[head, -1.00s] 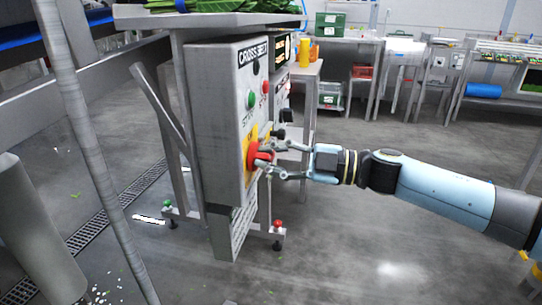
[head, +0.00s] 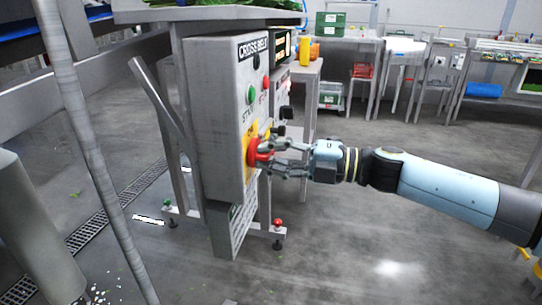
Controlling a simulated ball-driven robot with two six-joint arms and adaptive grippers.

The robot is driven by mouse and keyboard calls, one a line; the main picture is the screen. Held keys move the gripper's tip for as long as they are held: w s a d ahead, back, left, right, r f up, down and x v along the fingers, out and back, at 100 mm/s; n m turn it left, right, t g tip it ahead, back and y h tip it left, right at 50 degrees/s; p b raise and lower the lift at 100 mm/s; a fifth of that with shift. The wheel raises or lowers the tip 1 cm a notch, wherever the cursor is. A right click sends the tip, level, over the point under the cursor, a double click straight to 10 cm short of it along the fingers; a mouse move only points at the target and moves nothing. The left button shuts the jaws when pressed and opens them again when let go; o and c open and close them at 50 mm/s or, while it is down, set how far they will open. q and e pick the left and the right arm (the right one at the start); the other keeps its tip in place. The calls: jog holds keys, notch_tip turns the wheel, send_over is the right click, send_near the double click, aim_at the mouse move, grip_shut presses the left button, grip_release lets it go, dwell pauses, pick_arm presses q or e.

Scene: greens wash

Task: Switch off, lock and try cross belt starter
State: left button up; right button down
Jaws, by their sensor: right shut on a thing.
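The cross belt starter (head: 212,110) is a grey box with a "CROSS BELT" label (head: 253,47) on its panel face. The face carries a green button (head: 250,95), a red button (head: 266,82) and, lower down, a red rotary handle (head: 253,152) on a yellow plate (head: 249,134). My right gripper (head: 268,155) reaches in from the right and is shut on the red handle, its fingers hiding part of it. The handle's exact setting is too small to tell. My left gripper is not in view. No padlock can be made out.
A second labelled panel (head: 281,48) stands just behind the starter. Leafy greens (head: 190,3) lie on the steel table (head: 215,18) above. A slanted grey pole (head: 90,150) crosses the left side. Benches with crates (head: 330,95) line the back.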

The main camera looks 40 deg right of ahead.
jog(key=shift+f, duration=0.1)
dwell(0.3)
jog(key=c, duration=1.4)
grip_release()
jog(key=shift+o, duration=0.2)
jog(key=v, duration=1.2)
